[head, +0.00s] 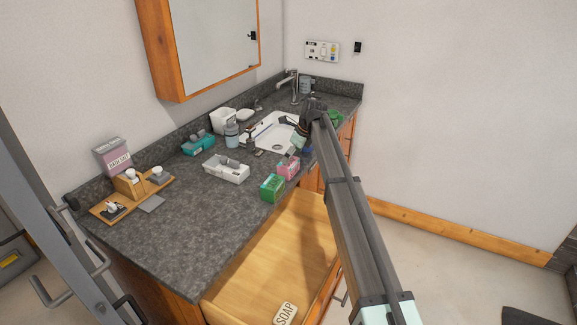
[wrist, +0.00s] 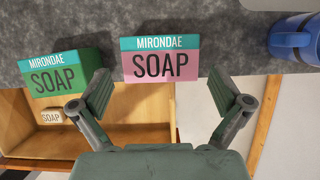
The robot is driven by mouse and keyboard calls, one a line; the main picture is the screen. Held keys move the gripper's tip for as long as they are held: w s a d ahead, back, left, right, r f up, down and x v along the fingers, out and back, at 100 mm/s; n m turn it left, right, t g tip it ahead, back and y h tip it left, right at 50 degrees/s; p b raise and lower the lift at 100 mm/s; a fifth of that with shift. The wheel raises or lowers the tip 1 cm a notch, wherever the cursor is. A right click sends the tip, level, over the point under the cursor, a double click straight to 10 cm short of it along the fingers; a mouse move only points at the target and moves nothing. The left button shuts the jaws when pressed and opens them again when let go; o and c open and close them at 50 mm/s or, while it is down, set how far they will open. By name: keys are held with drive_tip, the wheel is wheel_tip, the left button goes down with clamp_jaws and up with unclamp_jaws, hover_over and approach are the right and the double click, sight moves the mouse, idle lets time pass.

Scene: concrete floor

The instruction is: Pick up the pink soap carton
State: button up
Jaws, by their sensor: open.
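The pink soap carton (wrist: 160,66) with a teal band stands on the dark counter near its front edge in the wrist view. It also shows in the head view (head: 287,168), beside the sink. My gripper (wrist: 166,91) is open, with one finger on each side of the pink carton's lower part in the picture. Nothing is held, and I cannot tell whether either finger touches the carton. In the head view my gripper (head: 300,140) is over the sink's front side, small and partly hidden by my arm.
A green soap carton (wrist: 62,75) stands close left of the pink one, near my left finger. A blue mug (wrist: 295,38) is at the right. The open wooden drawer (head: 270,262), holding a SOAP bar (head: 285,313), juts out below the counter edge. The white sink (head: 283,146) lies behind.

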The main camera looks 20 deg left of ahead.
drive_tip(key=shift+p+x, duration=1.25)
drive_tip(key=shift+x, duration=2.15)
drive_tip(key=c, duration=0.9)
